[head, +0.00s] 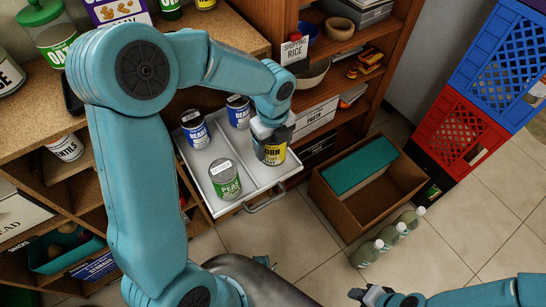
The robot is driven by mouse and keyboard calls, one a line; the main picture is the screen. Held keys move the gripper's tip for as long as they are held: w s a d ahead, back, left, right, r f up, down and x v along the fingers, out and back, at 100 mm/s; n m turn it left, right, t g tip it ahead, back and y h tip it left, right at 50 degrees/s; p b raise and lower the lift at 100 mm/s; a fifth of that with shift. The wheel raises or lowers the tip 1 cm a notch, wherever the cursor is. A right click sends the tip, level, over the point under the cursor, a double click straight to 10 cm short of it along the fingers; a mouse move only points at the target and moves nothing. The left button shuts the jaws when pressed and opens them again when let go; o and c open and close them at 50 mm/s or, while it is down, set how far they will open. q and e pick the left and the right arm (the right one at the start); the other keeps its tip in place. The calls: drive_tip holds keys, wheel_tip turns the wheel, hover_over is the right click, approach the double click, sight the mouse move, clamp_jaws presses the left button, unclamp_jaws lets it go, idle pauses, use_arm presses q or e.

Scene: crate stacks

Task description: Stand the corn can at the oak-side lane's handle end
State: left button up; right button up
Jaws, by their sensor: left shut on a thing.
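The corn can (273,155), with a yellow and dark label, is upright in my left gripper (272,137), whose jaws are shut on it from above. It is over the right lane of the pale grey pull-out drawer (254,187), toward the handle (266,201). I cannot tell if its base touches the drawer floor. A divider splits the drawer into two lanes. The left lane holds a blue beans can (195,130) and, nearer the handle, a green peas can (225,180). Another blue beans can (238,112) stands at the right lane's far end. My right gripper (366,295) is low at the right, its opening unclear.
A brown box (339,215) with a teal panel stands on the floor right of the drawer, with several bottles (388,237) beside it. Red (455,133) and blue (501,62) crates are stacked at right. Wooden shelves (350,70) stand behind.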

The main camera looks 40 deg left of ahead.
sight(273, 154)
use_arm(q)
drive_tip(key=shift+f+b, duration=0.55)
drive_tip(key=shift+f, duration=1.85)
drive_tip(key=shift+f, duration=0.2)
drive_tip(key=o, duration=1.4)
drive_tip(key=shift+r, duration=0.1)
drive_tip(key=shift+r, duration=0.4)
wheel_tip(273, 154, up, 11)
drive_tip(key=p, duration=0.3)
drive_tip(key=shift+r, duration=0.2)
